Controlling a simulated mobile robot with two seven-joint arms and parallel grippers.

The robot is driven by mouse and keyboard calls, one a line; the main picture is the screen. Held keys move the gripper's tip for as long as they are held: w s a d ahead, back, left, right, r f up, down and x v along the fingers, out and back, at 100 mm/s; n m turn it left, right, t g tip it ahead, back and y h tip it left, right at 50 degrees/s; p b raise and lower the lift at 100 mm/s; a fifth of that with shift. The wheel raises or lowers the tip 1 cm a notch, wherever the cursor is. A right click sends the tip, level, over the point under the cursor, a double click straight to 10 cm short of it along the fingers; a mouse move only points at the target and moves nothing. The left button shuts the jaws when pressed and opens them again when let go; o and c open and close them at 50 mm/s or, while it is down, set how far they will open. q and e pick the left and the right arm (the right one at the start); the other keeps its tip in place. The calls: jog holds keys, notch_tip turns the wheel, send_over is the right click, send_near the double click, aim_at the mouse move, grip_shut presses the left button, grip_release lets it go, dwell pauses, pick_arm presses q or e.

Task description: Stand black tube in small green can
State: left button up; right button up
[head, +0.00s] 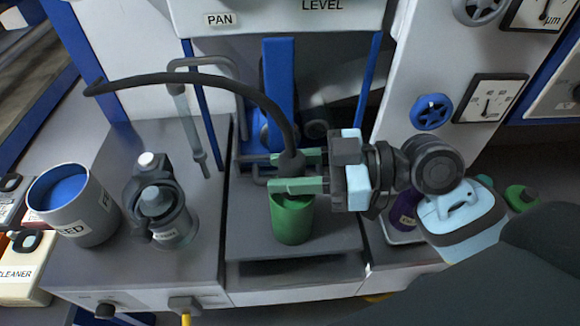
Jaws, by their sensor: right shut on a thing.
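The black tube (215,83) is long and curved, arching from its free end at the upper left down to my right gripper. My right gripper (297,173) is shut on its lower end, with green fingers on either side of it. The small green can (292,222) stands upright on the grey bench top, directly below the fingers in the picture. The fingers hide part of the can's mouth, so I cannot tell whether the tube's end is inside it. My left gripper is not in view.
A grey pot with blue contents (103,215) and a clamped bottle (168,217) stand on the left bench. A bent pipe (186,115) rises behind. A blue upright (279,80) stands behind the can. A purple item (403,212) is at the right.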

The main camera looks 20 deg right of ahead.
jog(key=o, duration=1)
jog(key=b+v, duration=0.2)
jog(key=v, duration=0.5)
jog(key=shift+s+d, duration=0.2)
jog(key=shift+d, duration=0.15)
